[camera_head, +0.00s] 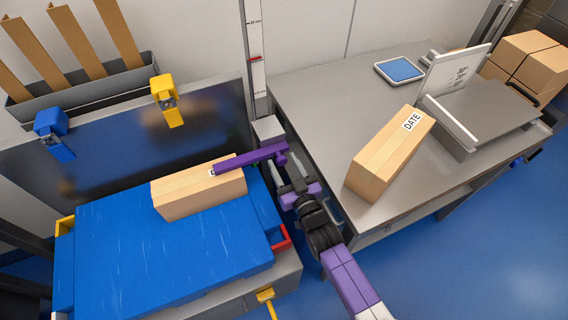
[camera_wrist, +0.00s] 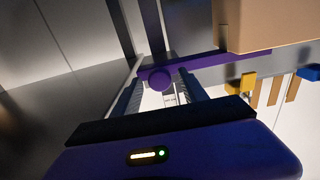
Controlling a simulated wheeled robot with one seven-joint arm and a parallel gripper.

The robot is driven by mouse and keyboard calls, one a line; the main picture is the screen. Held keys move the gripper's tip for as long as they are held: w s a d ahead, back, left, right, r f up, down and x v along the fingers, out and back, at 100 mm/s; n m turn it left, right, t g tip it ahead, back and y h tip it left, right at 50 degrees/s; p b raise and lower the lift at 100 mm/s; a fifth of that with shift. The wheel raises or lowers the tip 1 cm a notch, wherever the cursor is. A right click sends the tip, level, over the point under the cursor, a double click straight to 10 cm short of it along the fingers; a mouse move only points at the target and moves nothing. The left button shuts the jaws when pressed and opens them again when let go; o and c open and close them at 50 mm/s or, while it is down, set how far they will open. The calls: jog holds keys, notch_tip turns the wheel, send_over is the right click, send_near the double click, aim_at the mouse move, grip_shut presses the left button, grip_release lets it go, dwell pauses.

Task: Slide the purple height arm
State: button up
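The purple height arm (camera_head: 250,158) sticks out to the left from the upright scale post (camera_head: 256,75). Its free end lies over the top of a cardboard carton (camera_head: 200,196), which rests on the blue tub surface. I cannot tell whether arm and carton touch. In the wrist view, the height arm (camera_wrist: 215,60) ends in a round purple knob (camera_wrist: 160,79). My gripper (camera_head: 289,168) is at the post end of the arm. In the wrist view, its two fingers (camera_wrist: 161,90) stand apart on either side of the knob, with small gaps showing.
A steel table (camera_head: 320,100) on the right holds a carton marked DATE (camera_head: 390,155), a blue-screened tablet (camera_head: 400,70) and a grey machine (camera_head: 485,110). Yellow (camera_head: 168,100) and blue (camera_head: 55,135) clamps sit on the panel behind the blue surface (camera_head: 150,260).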

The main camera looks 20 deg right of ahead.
jog(key=s, duration=0.7)
jog(key=shift+s+p, duration=0.35)
jog(key=shift+s, duration=0.05)
dwell(0.3)
jog(key=s+r+g+p, duration=0.1)
jog(key=s+r, duration=0.6)
jog(key=s, duration=0.4)
jog(key=s+r+g+p, duration=0.1)
jog(key=s+r+p, duration=0.1)
jog(key=s+r, duration=0.5)
jog(key=s+r+g+p, duration=0.1)
jog(key=s+r, duration=0.6)
jog(key=s, duration=0.8)
jog(key=shift+s+r+p, duration=0.3)
jog(key=shift+s+p, duration=0.1)
